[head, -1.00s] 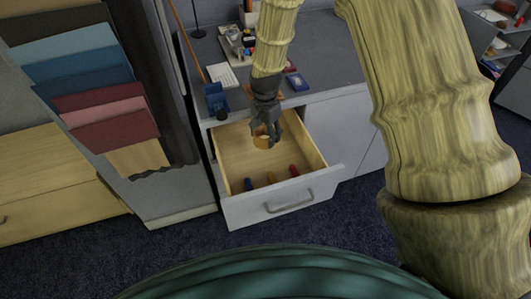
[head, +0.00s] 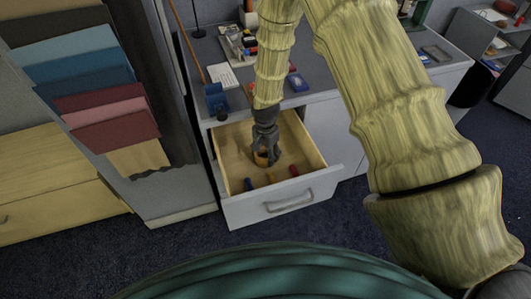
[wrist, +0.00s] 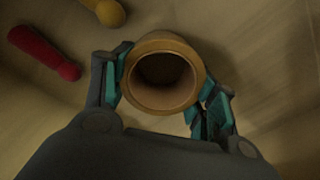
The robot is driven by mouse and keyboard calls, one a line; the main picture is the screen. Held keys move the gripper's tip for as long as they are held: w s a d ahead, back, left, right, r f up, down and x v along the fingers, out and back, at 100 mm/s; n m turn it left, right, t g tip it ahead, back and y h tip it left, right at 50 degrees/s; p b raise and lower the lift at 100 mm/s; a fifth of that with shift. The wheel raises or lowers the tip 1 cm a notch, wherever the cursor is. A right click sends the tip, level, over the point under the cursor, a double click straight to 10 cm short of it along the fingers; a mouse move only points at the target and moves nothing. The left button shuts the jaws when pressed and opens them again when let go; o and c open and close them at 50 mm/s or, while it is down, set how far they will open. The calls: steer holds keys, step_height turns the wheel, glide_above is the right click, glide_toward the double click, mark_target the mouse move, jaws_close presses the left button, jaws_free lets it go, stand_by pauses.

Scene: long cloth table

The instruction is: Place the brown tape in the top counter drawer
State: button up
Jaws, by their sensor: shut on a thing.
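The brown tape (head: 262,158) is a short brown ring. My gripper (head: 266,152) is shut on it inside the open top counter drawer (head: 232,150). In the wrist view the tape (wrist: 164,72) sits between the two teal-padded fingers (wrist: 160,88), its round opening facing the camera. The drawer's light wooden floor (wrist: 265,50) lies close behind it. Whether the tape touches that floor I cannot tell.
In the drawer near its front lie a blue, a yellow and a red item (head: 294,170); the red one (wrist: 42,52) is left of the tape in the wrist view. The grey counter top (head: 325,75) holds a blue holder (head: 216,100) and other items.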

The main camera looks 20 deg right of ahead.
steer(key=shift+f, duration=0.1)
steer(key=o, duration=1)
steer(key=shift+r+b, duration=0.35)
steer(key=shift+r, duration=3.5)
